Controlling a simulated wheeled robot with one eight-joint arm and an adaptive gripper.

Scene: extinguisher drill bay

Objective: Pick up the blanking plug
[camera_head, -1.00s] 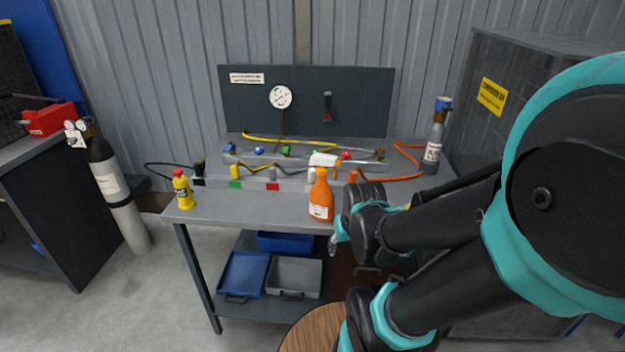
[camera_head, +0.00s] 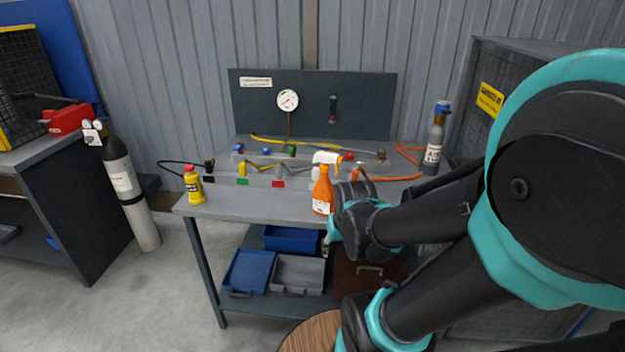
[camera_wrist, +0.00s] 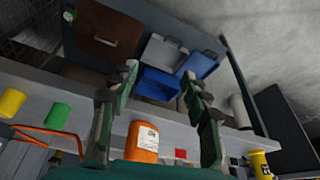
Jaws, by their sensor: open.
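I cannot tell for sure which thing is the blanking plug. Small blue, green and red caps sit along the manifold (camera_head: 260,165) on the workbench, the red cap (camera_head: 349,155) at its right. The wrist view, turned upside down, shows a green cylinder (camera_wrist: 57,115) and a yellow cylinder (camera_wrist: 12,102) at the bench's edge; my arm hides that part of the bench in the head view. My gripper (camera_wrist: 160,80) is open and empty, its fingers apart, in front of the bench's front edge. The orange spray bottle (camera_wrist: 143,140) shows beyond and between the fingers.
The orange spray bottle (camera_head: 322,190) stands near the bench's front edge, close to my gripper. A yellow bottle (camera_head: 193,185) stands at the left corner. Blue and grey bins (camera_head: 297,275) lie on the lower shelf. An air cylinder (camera_head: 433,145) stands at the back right.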

